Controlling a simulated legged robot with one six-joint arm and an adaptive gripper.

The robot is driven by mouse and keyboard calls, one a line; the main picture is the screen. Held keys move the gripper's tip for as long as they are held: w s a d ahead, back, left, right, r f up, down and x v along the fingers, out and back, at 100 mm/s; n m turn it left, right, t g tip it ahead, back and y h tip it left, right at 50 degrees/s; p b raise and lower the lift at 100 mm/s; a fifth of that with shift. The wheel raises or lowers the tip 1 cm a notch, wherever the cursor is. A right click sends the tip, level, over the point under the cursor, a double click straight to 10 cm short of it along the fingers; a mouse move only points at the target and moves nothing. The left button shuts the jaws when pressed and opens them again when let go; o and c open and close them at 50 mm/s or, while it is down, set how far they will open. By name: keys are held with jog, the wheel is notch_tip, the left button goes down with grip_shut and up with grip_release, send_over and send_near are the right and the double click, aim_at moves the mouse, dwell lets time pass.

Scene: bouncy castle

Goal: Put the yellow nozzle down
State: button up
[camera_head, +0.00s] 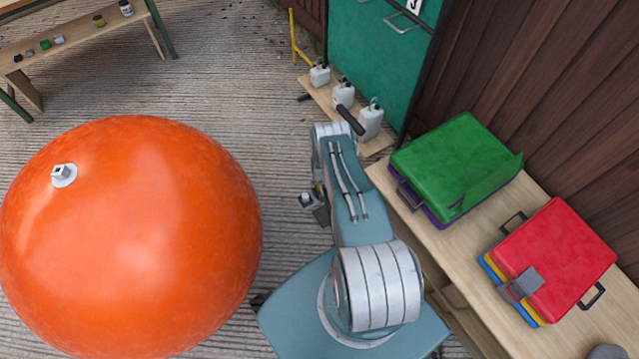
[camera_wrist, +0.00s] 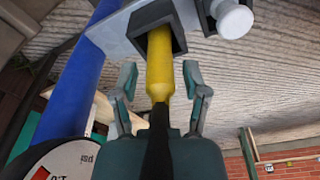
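The yellow nozzle (camera_wrist: 160,68) shows in the middle of the wrist view. Its far end sits inside a dark square sleeve (camera_wrist: 178,38) on a grey plate (camera_wrist: 118,38). A black hose or handle (camera_wrist: 157,145) runs from its near end back over my gripper's palm. My gripper (camera_wrist: 160,78) has one finger on each side of the nozzle, with a visible gap on both sides, so it is open and not touching it. In the head view my arm hides the fingers, and I cannot make out the nozzle there.
A big orange ball (camera_head: 150,240) stands left of my arm. A wooden bench (camera_head: 440,240) with green (camera_head: 455,160) and red (camera_head: 555,255) folded pads is at right. White jugs (camera_head: 343,94) stand behind. A blue tube (camera_wrist: 75,90) and white knob (camera_wrist: 233,20) flank the plate.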

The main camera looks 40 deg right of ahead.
dwell(0.3)
jog(key=w+a+r+n, duration=0.1)
jog(key=w+a+r, duration=0.15)
jog(key=r, duration=1.35)
jog(key=w+a+r, duration=0.1)
jog(key=w+r, duration=0.2)
jog(key=r, duration=1.4)
jog(key=s+a+r+n+t, duration=0.1)
jog(key=a+r, duration=0.2)
jog(key=r, duration=0.7)
jog(key=s+a+r+t, duration=0.1)
jog(key=a+r, duration=0.3)
jog(key=r, duration=0.6)
jog(key=s+a+r+n+t, duration=0.1)
jog(key=s+a+r, duration=0.35)
jog(key=r, duration=0.35)
jog(key=s+a+r+n, duration=0.1)
jog(key=s+a+r, duration=0.3)
jog(key=s+r, duration=0.3)
jog(key=s+a+r, duration=0.2)
jog(key=s+r, duration=0.1)
jog(key=s, duration=0.5)
jog(key=s+a+r+n+t, duration=0.1)
jog(key=s+a+r, duration=0.1)
jog(key=s, duration=0.6)
jog(key=shift+a+r+y, duration=0.3)
jog(key=shift+r+y, duration=0.1)
